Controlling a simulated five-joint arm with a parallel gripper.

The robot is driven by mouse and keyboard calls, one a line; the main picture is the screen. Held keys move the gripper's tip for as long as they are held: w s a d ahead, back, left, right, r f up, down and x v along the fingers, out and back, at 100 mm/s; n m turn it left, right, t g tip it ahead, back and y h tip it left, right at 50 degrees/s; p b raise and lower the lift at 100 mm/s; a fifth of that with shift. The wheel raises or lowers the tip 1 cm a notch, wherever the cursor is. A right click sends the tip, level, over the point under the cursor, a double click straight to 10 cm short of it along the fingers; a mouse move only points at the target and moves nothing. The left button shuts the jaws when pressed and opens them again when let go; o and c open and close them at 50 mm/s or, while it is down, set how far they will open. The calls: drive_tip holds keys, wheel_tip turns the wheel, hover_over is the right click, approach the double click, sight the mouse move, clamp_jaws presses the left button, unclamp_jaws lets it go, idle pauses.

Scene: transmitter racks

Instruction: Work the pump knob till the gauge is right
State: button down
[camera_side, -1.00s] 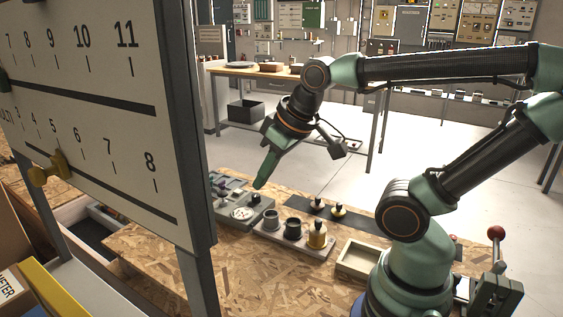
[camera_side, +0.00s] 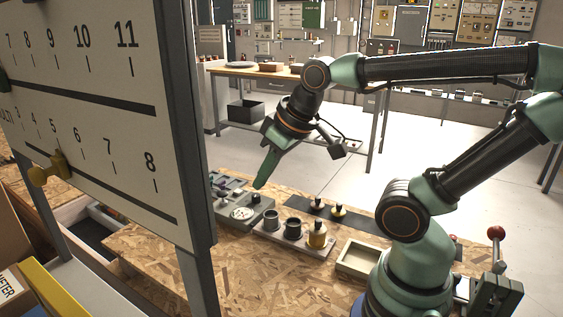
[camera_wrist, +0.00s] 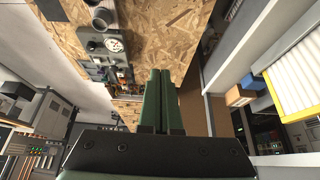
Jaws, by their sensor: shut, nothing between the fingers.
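My gripper (camera_side: 261,184) is shut and empty, pointing down above the bench. In the wrist view its two green fingers (camera_wrist: 160,72) lie together. A grey unit (camera_side: 262,205) sits on the bench under and left of the fingertips. It carries a round white gauge (camera_side: 243,213); the gauge also shows in the wrist view (camera_wrist: 114,45). Its needle and reading are too small to make out.
A tray (camera_side: 268,236) beside the unit holds two dark cups and a brass weight (camera_side: 317,234). A dark mat (camera_side: 362,221) with small brass pieces lies behind. An empty wooden tray (camera_side: 345,267) is to the right. A large scale board (camera_side: 100,110) stands at the left front.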

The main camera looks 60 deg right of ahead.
idle(0.3)
drive_tip(key=n+t+h, duration=0.3)
drive_tip(key=n, duration=0.2)
hover_over(225, 193)
wheel_tip(225, 193, down, 8)
drive_tip(key=shift+r, duration=0.2)
drive_tip(key=shift+f, duration=4.35)
drive_tip(key=shift+s+f, duration=0.1)
drive_tip(key=shift+f, duration=0.35)
